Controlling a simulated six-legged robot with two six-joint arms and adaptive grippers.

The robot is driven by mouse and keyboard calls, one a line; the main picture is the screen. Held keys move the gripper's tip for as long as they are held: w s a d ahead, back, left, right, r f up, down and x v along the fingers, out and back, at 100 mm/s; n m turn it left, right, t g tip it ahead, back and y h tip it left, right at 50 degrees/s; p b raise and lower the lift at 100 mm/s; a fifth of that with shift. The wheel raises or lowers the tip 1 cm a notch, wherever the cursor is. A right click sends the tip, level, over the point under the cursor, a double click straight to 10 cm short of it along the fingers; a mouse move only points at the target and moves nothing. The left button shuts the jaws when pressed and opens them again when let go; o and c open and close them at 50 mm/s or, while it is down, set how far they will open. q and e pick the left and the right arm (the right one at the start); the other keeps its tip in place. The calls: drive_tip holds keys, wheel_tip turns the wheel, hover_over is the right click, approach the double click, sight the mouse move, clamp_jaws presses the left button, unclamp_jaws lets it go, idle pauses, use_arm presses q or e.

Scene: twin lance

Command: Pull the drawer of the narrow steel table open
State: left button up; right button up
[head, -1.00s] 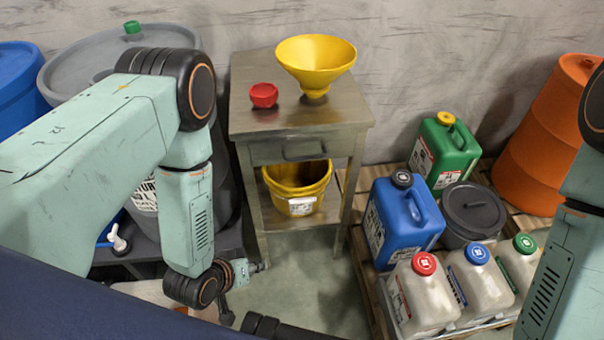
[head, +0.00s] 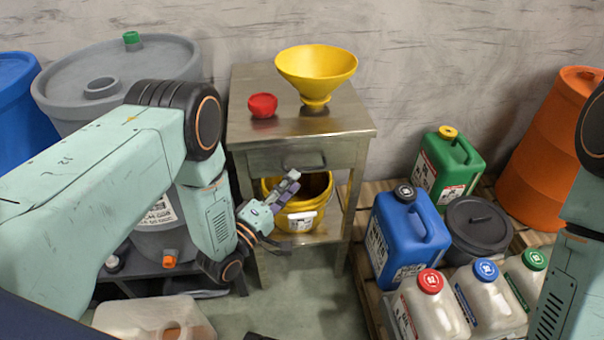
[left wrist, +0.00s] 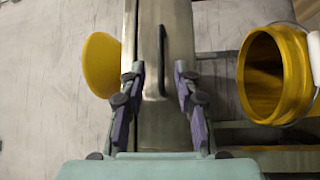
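The narrow steel table (head: 350,118) stands against the wall in the head view. Its drawer (head: 268,160) sits flush under the top, shut, with a dark bar handle (head: 304,167) on its front. My left gripper (head: 291,184) is just in front of and slightly below the handle, its fingers pointing at the drawer. In the left wrist view the left gripper (left wrist: 160,78) is open, its fingers either side of the drawer handle (left wrist: 162,58). The handle is between them in the picture, and nothing shows as gripped. My right gripper is out of view.
A yellow funnel (head: 316,75) and a red cup-like piece (head: 262,105) stand on the tabletop. A yellow bucket (head: 300,222) is on the lower shelf. Drums are at left; canisters on a pallet (head: 362,258) are at right.

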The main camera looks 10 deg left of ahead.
use_arm(q)
drive_tip(key=shift+b+x, duration=0.5)
drive_tip(key=shift+x, duration=1.95)
clamp_jaws()
